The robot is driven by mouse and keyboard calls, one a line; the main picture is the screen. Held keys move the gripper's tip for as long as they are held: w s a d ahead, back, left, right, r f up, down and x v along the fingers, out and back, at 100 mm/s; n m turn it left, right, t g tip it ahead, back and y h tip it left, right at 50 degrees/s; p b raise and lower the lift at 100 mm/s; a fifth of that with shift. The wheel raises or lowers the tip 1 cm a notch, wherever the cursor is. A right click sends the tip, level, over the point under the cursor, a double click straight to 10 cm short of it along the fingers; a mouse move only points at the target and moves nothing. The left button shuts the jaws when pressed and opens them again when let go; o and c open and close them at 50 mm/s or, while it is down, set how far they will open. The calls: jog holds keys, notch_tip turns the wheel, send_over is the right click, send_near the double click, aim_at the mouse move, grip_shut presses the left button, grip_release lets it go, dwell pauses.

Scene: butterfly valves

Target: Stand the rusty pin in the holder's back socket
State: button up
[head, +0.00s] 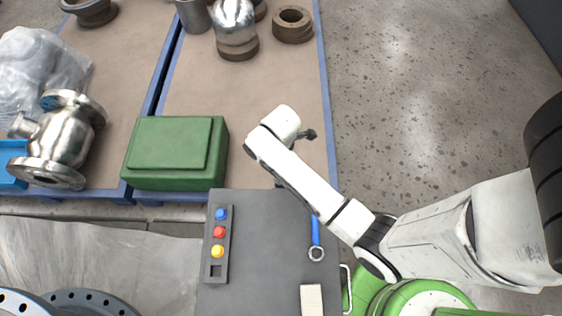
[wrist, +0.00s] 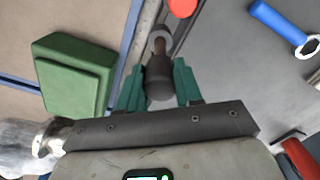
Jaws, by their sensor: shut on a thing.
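My gripper (wrist: 160,92) is shut on the rusty pin (wrist: 158,76), a dark grey cylinder between the teal fingers. A brown shaft and a pale grey ring show past the cylinder. In the head view my arm hides the pin and fingers. The holder (head: 207,266) is a dark strip on the grey table, with blue (head: 221,213), red (head: 219,232) and yellow (head: 217,251) knobs in a row. A dark square socket (head: 216,271) shows open at its near end. In the wrist view the red knob (wrist: 183,7) is at the top, beyond the pin.
A green box (head: 175,152) stands on the brown-topped bench (head: 270,100) left of my arm. A blue-handled spanner (head: 316,232) and a pale block (head: 312,299) lie on the grey table (head: 265,265). A red-handled tool (wrist: 300,158) shows in the wrist view. The table between holder and spanner is clear.

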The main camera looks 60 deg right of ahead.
jog(key=shift+f+b, duration=0.75)
jog(key=shift+f, duration=0.55)
jog(key=shift+f, duration=0.35)
jog(key=shift+f+b, duration=0.85)
jog(key=shift+f, duration=0.15)
jog(key=shift+f, duration=0.35)
jog(key=shift+f+b, duration=0.9)
jog(key=shift+f, duration=0.1)
jog(key=o, duration=1.6)
jog(key=shift+r, duration=0.15)
